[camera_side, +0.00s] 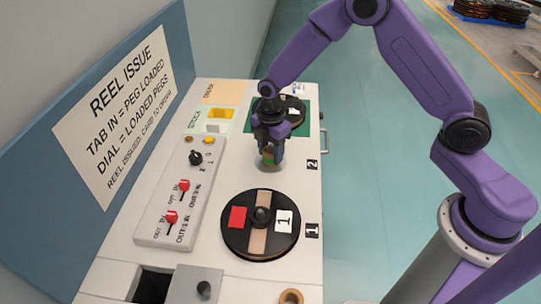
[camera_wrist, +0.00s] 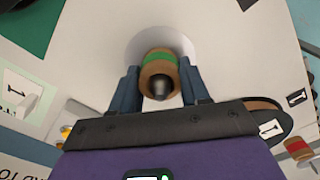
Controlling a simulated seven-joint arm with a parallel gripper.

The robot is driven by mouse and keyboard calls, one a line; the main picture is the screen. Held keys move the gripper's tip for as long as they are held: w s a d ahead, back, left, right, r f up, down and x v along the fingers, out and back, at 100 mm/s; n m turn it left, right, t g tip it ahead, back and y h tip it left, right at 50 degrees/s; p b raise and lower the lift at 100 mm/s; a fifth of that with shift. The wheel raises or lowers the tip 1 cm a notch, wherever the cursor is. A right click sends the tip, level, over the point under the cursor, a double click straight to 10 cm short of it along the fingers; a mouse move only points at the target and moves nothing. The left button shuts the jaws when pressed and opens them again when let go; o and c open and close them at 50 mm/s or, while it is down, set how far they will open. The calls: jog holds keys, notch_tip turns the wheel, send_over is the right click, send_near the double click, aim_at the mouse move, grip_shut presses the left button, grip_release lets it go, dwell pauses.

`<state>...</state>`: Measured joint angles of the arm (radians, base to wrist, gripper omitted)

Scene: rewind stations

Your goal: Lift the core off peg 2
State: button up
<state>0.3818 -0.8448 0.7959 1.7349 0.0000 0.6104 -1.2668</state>
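The core (camera_wrist: 160,60), a brown cylinder with a green band, sits upright at the station marked 2, with a pale round disc (camera_wrist: 133,48) beneath it. The dark tip of the peg (camera_wrist: 160,88) shows through its near end in the wrist view. My gripper (camera_wrist: 160,80) has one finger on each side of the core, close against it with no clear gap, and looks shut on it. In the side view my gripper (camera_side: 270,150) points down at the station and partly hides the core (camera_side: 268,157).
A black reel (camera_side: 283,240) with a red patch and card 1 lies at station 1, nearer the camera. Another dark reel (camera_side: 294,112) lies on a green mat behind my gripper. A switch panel (camera_side: 178,195) with red levers stands left. Bare white deck surrounds station 2.

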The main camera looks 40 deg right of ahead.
jog(key=c, duration=0.4)
